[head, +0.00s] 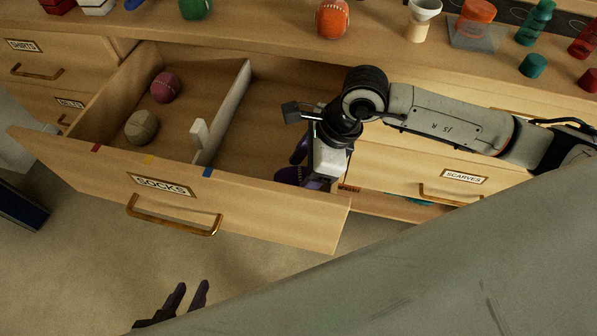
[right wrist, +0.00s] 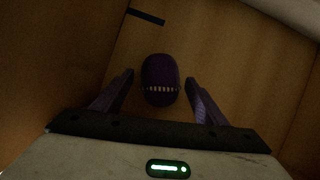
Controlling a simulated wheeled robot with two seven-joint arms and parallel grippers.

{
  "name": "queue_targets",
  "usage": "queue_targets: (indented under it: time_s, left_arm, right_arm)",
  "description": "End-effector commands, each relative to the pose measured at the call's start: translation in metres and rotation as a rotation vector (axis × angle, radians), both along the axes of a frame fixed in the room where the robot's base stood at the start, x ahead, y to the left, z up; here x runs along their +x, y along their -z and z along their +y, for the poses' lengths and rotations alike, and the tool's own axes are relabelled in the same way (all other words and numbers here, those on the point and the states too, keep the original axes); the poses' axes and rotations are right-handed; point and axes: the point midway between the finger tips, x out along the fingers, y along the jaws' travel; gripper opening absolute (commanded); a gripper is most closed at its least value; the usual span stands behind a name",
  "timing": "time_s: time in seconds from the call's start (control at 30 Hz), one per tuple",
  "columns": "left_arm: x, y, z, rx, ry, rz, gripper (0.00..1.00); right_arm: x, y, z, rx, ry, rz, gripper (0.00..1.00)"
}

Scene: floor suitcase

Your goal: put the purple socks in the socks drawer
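The socks drawer (head: 240,194) is pulled open, and a pale divider (head: 225,110) splits its inside. The purple socks (right wrist: 160,80), a rolled ball with a white dashed band, lie in the drawer's right compartment. In the head view the socks (head: 287,174) are partly hidden by my right gripper (head: 309,165), which reaches down into that compartment. In the right wrist view my right gripper (right wrist: 160,80) is open, its fingers on either side of the socks with gaps showing. My left gripper (head: 192,288) is at the bottom, away from the drawer, empty, fingers apart.
Dark red (head: 166,87) and grey-beige (head: 141,127) sock balls lie in the left compartment. A scarves drawer (head: 400,182) is at the right. Balls, an egg cup (head: 422,20) and bottles stand on the dresser top.

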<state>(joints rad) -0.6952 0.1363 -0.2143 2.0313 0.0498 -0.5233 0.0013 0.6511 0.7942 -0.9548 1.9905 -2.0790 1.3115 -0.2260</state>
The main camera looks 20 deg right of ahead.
Motion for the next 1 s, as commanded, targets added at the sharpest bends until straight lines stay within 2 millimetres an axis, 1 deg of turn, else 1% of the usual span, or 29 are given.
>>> queue_targets:
  time_s: [0.2,0.33,0.47,0.6,0.73,0.9,1.0]
  left_arm:
    - [0.0,-0.001,0.0,0.0,0.0,0.0,0.31]
    - [0.0,-0.004,0.0,0.001,0.0,0.0,0.31]
    - [0.0,-0.007,0.001,0.003,0.0,-0.001,0.31]
    - [0.0,-0.009,0.001,0.003,0.001,-0.002,0.31]
    - [-0.001,-0.009,0.001,0.006,0.001,0.002,0.31]
    - [-0.003,-0.007,0.001,0.007,0.001,0.007,0.31]
    - [-0.003,-0.007,0.001,0.007,0.001,0.007,0.31]
  right_arm:
    - [0.0,-0.001,0.0,0.0,0.0,0.0,0.66]
    - [0.0,-0.009,-0.003,0.0,0.001,-0.002,0.66]
    - [-0.003,-0.031,-0.011,-0.001,0.001,-0.004,0.66]
    - [-0.008,-0.061,-0.023,-0.002,0.001,-0.005,0.66]
    - [-0.012,-0.085,-0.032,-0.002,0.001,-0.005,0.66]
    - [-0.016,-0.106,-0.04,-0.001,0.001,-0.002,0.66]
    - [-0.017,-0.112,-0.042,-0.001,0.001,0.0,0.66]
